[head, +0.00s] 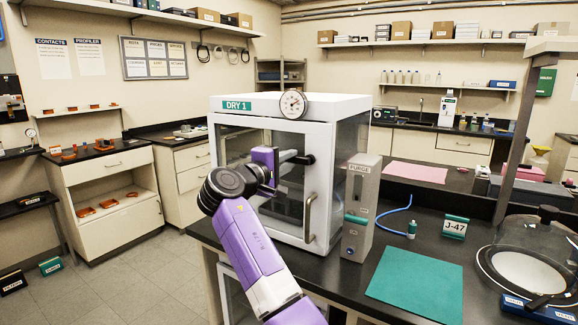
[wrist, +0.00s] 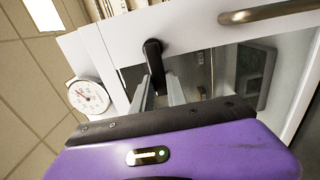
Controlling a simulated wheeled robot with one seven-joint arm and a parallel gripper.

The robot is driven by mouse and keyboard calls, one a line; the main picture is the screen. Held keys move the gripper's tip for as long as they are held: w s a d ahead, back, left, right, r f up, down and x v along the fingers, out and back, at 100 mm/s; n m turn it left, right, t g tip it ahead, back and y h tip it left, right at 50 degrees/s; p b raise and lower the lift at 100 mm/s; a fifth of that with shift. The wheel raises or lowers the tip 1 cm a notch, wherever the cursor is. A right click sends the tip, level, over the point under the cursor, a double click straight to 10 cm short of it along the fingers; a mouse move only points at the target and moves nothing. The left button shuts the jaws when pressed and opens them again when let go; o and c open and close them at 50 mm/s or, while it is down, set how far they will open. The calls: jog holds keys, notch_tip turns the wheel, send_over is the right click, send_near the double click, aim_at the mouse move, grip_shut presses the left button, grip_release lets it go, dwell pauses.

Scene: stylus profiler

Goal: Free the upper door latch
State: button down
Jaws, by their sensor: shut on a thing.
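The white dry cabinet (head: 262,104), labelled DRY 1, stands on the dark bench with its windowed door shut. The upper door latch (head: 307,158) is a black lever near the upper part of the door's handle-side edge. It also shows in the wrist view (wrist: 153,52), pointing down between my fingers. My gripper (head: 290,158) is at the latch, its two grey fingers (wrist: 158,88) on either side of the lever and shut on it. The curved metal door handle (head: 310,216) is below the latch, apart from my gripper. I see no lower latch.
A round dial gauge (head: 292,105) sits at the cabinet's top front. A grey PURGE unit (head: 360,210) stands close right of the door, with a blue tube beside it. A teal mat (head: 415,284) lies on the bench front.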

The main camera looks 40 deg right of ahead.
dwell(0.4)
jog(key=c, duration=1.3)
grip_release()
jog(key=shift+b+v, duration=0.4)
jog(key=shift+v, duration=3.45)
